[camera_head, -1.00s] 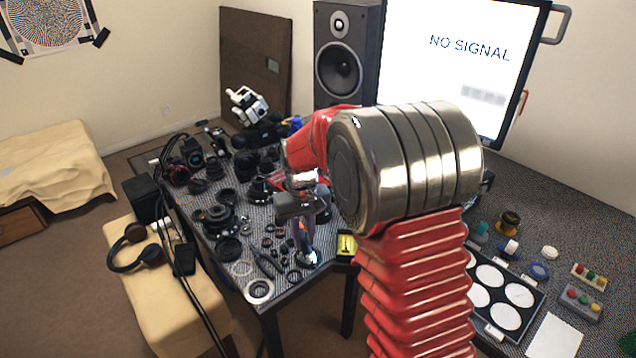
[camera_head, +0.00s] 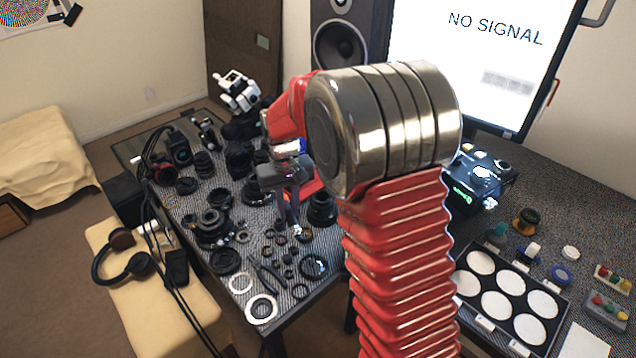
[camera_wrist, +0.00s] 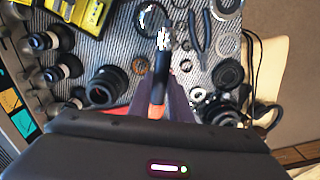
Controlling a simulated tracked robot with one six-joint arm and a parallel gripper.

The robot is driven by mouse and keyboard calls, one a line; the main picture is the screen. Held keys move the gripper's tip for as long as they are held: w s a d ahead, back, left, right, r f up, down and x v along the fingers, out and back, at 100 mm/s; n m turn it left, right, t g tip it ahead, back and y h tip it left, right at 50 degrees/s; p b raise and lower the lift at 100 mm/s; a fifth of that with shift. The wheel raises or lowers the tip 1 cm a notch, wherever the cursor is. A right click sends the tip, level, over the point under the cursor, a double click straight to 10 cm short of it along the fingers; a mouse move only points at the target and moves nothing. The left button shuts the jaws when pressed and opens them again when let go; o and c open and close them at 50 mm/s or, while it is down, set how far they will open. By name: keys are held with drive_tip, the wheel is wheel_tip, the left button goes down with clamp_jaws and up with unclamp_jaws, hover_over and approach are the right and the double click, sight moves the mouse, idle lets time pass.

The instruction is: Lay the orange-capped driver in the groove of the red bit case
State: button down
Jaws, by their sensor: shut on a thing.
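My gripper (camera_wrist: 162,95) is shut on a slim black driver (camera_wrist: 160,72) with a bright metal end pointing away from the wrist. An orange patch (camera_wrist: 155,112) shows low between the fingers and may be the driver's cap. In the head view my gripper (camera_head: 289,213) hangs over the cluttered table, and the driver is too small to make out. A red surface (camera_wrist: 118,114) shows beside the fingers in the wrist view, mostly hidden by the gripper; I cannot tell whether it is the bit case. No groove is visible.
Lens barrels, rings and pliers (camera_head: 268,276) crowd the dark textured table. A yellow box (camera_wrist: 85,10) lies at the wrist view's upper left. A black tray of white discs (camera_head: 508,297) lies on the right-hand desk. Headphones (camera_head: 122,252) rest on the beige bench at left.

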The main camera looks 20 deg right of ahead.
drive_tip(key=shift+w+d, duration=0.2)
drive_tip(key=shift+d, duration=0.1)
drive_tip(key=w+d+m, duration=0.7)
drive_tip(key=w, duration=0.4)
drive_tip(key=w+d+f+m, duration=0.1)
drive_tip(key=w+d+m, duration=0.5)
drive_tip(key=w+d, duration=0.2)
drive_tip(key=shift+w+d+m, duration=0.25)
drive_tip(key=shift+w+m, duration=0.15)
drive_tip(key=shift+w, duration=0.95)
drive_tip(key=shift+f, duration=0.1)
drive_tip(key=shift+f, duration=2.4)
drive_tip(key=shift+f, duration=2.5)
